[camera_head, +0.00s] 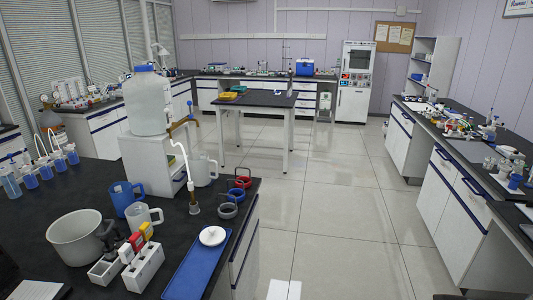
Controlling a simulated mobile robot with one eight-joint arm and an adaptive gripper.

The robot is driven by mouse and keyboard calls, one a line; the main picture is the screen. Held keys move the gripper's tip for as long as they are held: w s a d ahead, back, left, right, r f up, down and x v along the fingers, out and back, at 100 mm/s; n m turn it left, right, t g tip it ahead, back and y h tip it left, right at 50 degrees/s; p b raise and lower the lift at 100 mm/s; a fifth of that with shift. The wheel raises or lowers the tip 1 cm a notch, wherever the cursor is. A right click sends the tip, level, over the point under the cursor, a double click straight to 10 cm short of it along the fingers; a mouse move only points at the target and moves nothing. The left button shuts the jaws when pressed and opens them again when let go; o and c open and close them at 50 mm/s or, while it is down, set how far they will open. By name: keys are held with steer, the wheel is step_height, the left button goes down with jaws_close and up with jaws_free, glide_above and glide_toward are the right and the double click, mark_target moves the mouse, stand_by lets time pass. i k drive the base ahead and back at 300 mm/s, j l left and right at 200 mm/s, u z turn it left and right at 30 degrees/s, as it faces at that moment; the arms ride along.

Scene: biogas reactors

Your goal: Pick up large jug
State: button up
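Several handled jugs stand on the black bench at the left. A blue jug (126,198) is upright, with a smaller-looking whitish translucent jug (143,218) just in front of it. Another whitish jug (203,170) stands farther back, beside a white stand, partly behind a thin upright tube. A wide grey-white pot (79,236) sits at the front left of these. I cannot tell for sure which one is the large jug. My gripper is not in view.
A large water container (147,101) tops the white stand (150,163). White racks (143,267), a blue tray (198,265) with a white disc, and coloured rings (237,195) lie near the bench edge.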

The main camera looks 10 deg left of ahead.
mark_target(198, 162)
steer(key=i, duration=1.05)
steer(key=i+l+u, duration=0.1)
steer(key=i, duration=1)
steer(key=i+j+u, duration=0.15)
steer(key=i+u, duration=0.15)
steer(key=u, duration=0.2)
steer(key=i+u, duration=0.3)
steer(key=u, duration=0.15)
steer(key=i+u, duration=0.3)
steer(key=u, duration=0.2)
steer(key=i+l+u, duration=0.2)
steer(key=u, duration=0.3)
steer(key=i+u, duration=0.2)
steer(key=i+l, duration=0.05)
steer(key=i, duration=0.05)
